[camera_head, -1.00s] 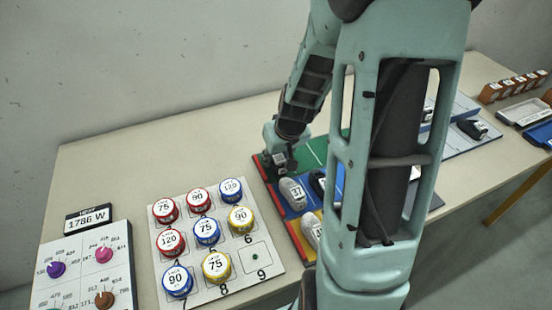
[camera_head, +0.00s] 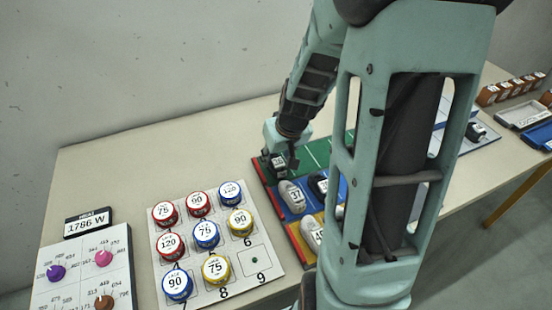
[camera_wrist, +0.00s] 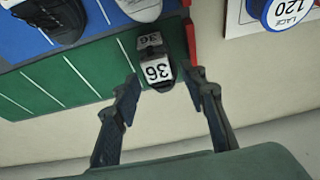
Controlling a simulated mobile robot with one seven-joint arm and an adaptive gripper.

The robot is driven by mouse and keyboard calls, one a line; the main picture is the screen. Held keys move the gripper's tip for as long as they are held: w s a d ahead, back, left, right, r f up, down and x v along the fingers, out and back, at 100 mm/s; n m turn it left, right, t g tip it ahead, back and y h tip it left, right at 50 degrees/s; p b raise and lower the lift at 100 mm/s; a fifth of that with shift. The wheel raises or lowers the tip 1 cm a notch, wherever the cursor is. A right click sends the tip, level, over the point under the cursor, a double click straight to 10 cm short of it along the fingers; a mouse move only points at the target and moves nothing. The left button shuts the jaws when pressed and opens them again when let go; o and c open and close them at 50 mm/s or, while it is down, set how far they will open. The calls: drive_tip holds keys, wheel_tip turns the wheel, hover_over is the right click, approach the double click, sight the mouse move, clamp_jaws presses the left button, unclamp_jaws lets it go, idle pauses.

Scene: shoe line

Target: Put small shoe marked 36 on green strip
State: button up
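In the head view the shoe (camera_head: 279,161) is a dark shape with a white label at the left end of the green strip (camera_head: 317,150), just under my gripper (camera_head: 282,153). In the wrist view my gripper (camera_wrist: 162,80) is open, with one finger on each side of the shoe and a visible gap to it. My arm hides part of the board in the head view.
A grey shoe marked 37 (camera_head: 292,196) and a dark shoe (camera_head: 318,183) stand on the blue strip. A light shoe (camera_head: 311,232) is on the yellow strip. A numbered board (camera_head: 256,274) with lace tins lies to the left. Bare table lies behind the strips.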

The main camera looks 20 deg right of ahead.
drive_tip(key=v, duration=0.9)
drive_tip(key=shift+r+p, duration=0.2)
drive_tip(key=shift+p, duration=0.2)
